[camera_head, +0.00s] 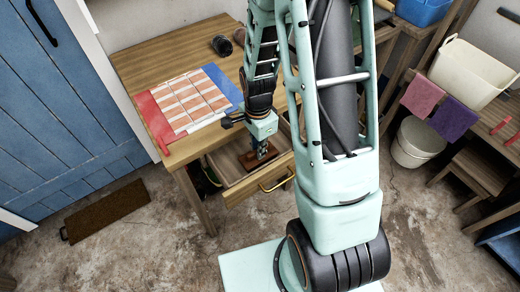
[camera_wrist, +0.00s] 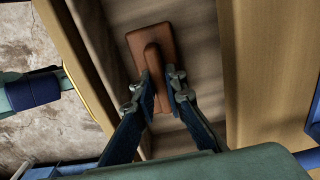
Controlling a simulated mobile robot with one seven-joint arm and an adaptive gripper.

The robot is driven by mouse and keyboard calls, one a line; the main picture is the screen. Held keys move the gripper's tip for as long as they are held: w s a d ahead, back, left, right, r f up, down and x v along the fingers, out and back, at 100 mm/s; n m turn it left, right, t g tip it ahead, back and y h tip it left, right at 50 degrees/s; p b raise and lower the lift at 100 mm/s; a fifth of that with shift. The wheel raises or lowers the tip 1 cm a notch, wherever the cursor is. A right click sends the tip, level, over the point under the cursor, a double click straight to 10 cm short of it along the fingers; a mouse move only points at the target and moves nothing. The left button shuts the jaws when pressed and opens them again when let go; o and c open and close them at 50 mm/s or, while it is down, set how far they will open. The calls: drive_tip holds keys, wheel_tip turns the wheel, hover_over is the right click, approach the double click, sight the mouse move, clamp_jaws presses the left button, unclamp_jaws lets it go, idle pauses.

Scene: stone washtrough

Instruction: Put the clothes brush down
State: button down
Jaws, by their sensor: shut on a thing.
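The clothes brush (camera_wrist: 165,38) is brown, with a flat rectangular back and a raised grip along its middle. My gripper (camera_wrist: 159,82) is shut on the near part of that grip, one finger on each side. In the head view my gripper (camera_head: 263,150) points down into an open wooden drawer (camera_head: 228,168) under the table. The brush (camera_head: 255,160) shows there as a small brown patch, flat, inside the drawer's outline. The drawer floor (camera_wrist: 195,20) lies below the brush in the wrist view. I cannot tell whether the brush touches it.
The drawer's yellow handle (camera_head: 276,184) faces the room. The table top (camera_head: 150,70) carries a striped sheet (camera_head: 188,100) between red and blue bands, and dark cylinders (camera_head: 222,45) at the back. The drawer floor around the brush looks clear. A white bucket (camera_head: 418,142) stands at right.

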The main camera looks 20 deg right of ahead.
drive_tip(key=shift+f, duration=0.1)
drive_tip(key=shift+f, duration=0.1)
drive_tip(key=c, duration=2.4)
unclamp_jaws()
drive_tip(key=shift+f, duration=0.1)
drive_tip(key=o, duration=0.4)
drive_tip(key=shift+o, duration=0.2)
wheel_tip(320, 180, up, 12)
drive_tip(key=p, duration=0.1)
drive_tip(key=shift+r+p, duration=0.25)
drive_tip(key=shift+p, duration=0.15)
